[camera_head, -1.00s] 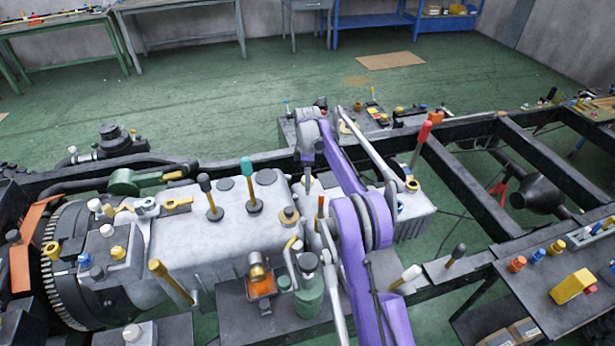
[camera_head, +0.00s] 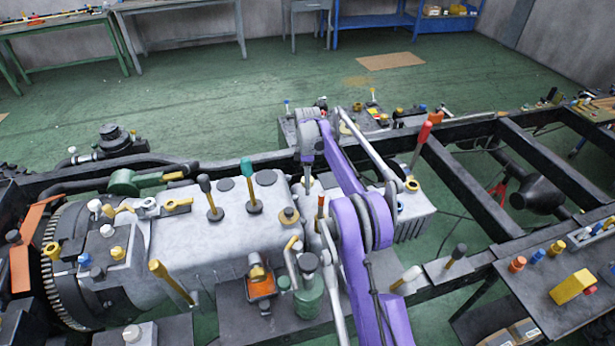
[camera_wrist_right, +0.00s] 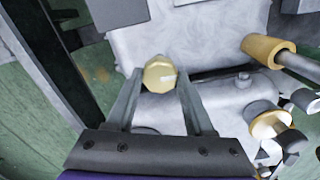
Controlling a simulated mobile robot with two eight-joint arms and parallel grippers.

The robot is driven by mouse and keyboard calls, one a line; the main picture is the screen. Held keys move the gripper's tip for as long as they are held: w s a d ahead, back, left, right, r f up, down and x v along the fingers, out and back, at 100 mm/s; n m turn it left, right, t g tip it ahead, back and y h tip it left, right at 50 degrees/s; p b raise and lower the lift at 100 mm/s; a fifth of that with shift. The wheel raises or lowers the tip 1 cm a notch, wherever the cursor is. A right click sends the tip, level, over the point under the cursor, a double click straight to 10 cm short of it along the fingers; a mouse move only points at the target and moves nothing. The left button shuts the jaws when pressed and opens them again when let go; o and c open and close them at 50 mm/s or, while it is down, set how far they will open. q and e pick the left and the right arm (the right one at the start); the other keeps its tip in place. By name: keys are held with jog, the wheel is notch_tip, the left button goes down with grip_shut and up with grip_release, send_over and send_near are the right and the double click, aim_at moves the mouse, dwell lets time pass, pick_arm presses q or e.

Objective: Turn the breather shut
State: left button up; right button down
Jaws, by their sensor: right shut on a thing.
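A round yellow cap (camera_wrist_right: 160,73) with a pale mark on its top, which I take for the breather, sits between the fingertips of my right gripper (camera_wrist_right: 159,80) in the right wrist view. The two fingers are shut on its sides. In the head view my right gripper (camera_head: 307,184) points down at the pale grey housing (camera_head: 225,245), near its right end. There the cap is too small or too hidden to make out. My left gripper is in neither view.
Upright levers with a teal grip (camera_head: 247,170) and a dark grip (camera_head: 205,183) stand left of my gripper. A red-handled lever (camera_head: 421,140) stands to the right. A green bottle (camera_head: 309,292) and an orange bracket (camera_head: 261,286) are in front. Black frame rails (camera_head: 455,185) run right.

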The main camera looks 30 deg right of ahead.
jog(key=m, duration=1.3)
jog(key=shift+p, duration=0.3)
jog(key=shift+m, duration=2.2)
jog(key=shift+c, duration=1.4)
grip_release()
jog(key=shift+r, duration=0.1)
